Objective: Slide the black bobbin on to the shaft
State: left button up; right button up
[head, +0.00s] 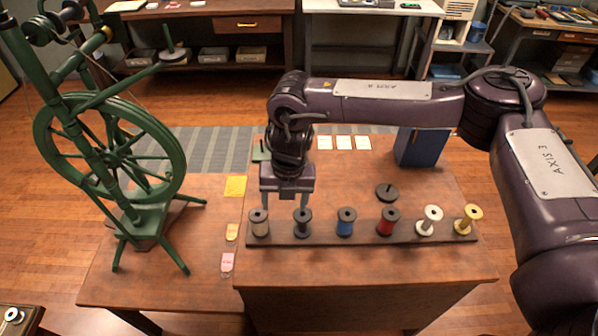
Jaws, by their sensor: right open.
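The black bobbin (303,223) stands upright in the row on a dark rack board (365,240), second from the left. My right gripper (286,203) points down just above and behind the left end of the row. Its two fingers are apart and nothing shows between them; I cannot tell whether one touches a bobbin. A green spinning wheel (113,150) stands at the left. A thin upright shaft (168,36) with a dark disc rises from its arm; whether this is the task's shaft I cannot tell. My left gripper is not in view.
Beside the black bobbin stand a grey-brown one (259,224) and a blue one (346,223); red, white and yellow ones follow rightward. A black disc (386,192) lies behind the rack. A blue box (420,148) stands at the back right. Yellow and pink pieces lie left.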

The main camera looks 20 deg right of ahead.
jog(key=h, duration=0.1)
send_near(303, 223)
notch_tip(303, 223, up, 2)
jog(key=w, duration=0.3)
jog(key=shift+m, duration=0.3)
jog(key=f+b, duration=0.4)
jog(key=f, duration=0.1)
jog(key=f+b, duration=0.4)
jog(key=f, duration=0.1)
jog(key=shift+s+d+f, duration=0.15)
jog(key=shift+d+f, duration=0.05)
jog(key=shift+f, duration=0.05)
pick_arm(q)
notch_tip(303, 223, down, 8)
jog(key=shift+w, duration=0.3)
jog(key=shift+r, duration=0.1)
pick_arm(e)
jog(key=shift+c, duration=0.5)
jog(key=c, duration=0.6)
jog(key=shift+r, duration=0.1)
